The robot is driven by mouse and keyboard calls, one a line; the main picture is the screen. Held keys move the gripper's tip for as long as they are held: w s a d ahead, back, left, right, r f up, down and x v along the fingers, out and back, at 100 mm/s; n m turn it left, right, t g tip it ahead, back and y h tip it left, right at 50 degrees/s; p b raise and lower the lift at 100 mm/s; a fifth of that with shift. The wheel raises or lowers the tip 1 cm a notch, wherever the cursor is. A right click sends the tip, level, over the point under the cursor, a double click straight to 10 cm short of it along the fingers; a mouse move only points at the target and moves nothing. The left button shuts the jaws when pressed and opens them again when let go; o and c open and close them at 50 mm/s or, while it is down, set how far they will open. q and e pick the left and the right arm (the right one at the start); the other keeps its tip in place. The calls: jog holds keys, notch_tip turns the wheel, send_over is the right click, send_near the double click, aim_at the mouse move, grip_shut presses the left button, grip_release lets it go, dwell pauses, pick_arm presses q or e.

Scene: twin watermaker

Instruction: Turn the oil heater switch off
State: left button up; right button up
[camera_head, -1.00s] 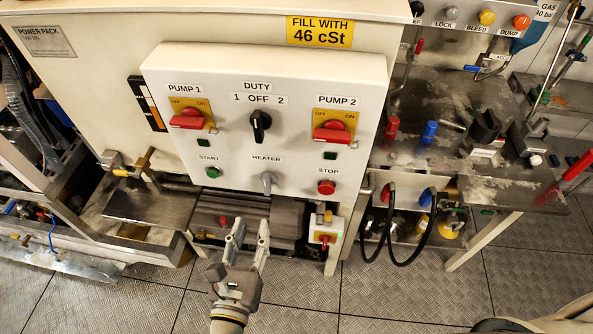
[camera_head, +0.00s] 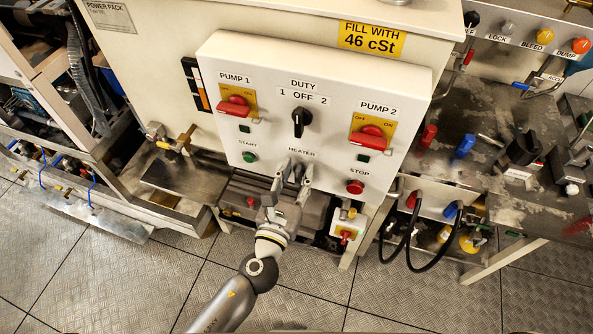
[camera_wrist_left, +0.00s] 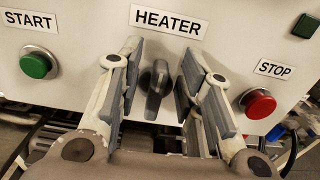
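The heater switch (camera_wrist_left: 155,88) is a small dark grey knob on the white control panel under the HEATER label. In the left wrist view it stands between the two fingers of my left gripper (camera_wrist_left: 157,82), its handle near vertical. The gripper is open, with a gap visible on each side of the knob. In the head view my left gripper (camera_head: 293,172) reaches up from below to the panel's lower edge, and its fingers largely hide the knob. My right gripper is not in view.
The green START button (camera_wrist_left: 37,64) is left of the heater switch and the red STOP button (camera_wrist_left: 258,104) is right. The black DUTY knob (camera_head: 301,122) sits above, between the red PUMP 1 (camera_head: 233,107) and PUMP 2 (camera_head: 368,138) handles. Clear floor lies below.

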pick_arm(q)
jog(key=shift+w, duration=0.1)
jog(key=shift+c, duration=0.4)
grip_shut()
jog(key=shift+n, duration=0.3)
jog(key=n+b, duration=0.1)
jog(key=n, duration=0.1)
jog(key=a+n+b, duration=0.1)
jog(key=n, duration=0.3)
jog(key=shift+w+a+f+b, duration=0.15)
jog(key=shift+w+f+b, duration=0.05)
jog(key=shift+f+b, duration=0.2)
jog(key=shift+w+a+f+n+b, duration=0.1)
jog(key=shift+a+f+n+b, duration=0.3)
jog(key=shift+n, duration=1.45)
jog(key=shift+w+d+f+n+b, duration=0.1)
jog(key=shift+f+n+b, duration=0.3)
jog(key=shift+n, duration=1.5)
jog(key=shift+a+f+n+b, duration=0.2)
jog(key=shift+n+b, duration=0.45)
jog(key=shift+n, duration=1.2)
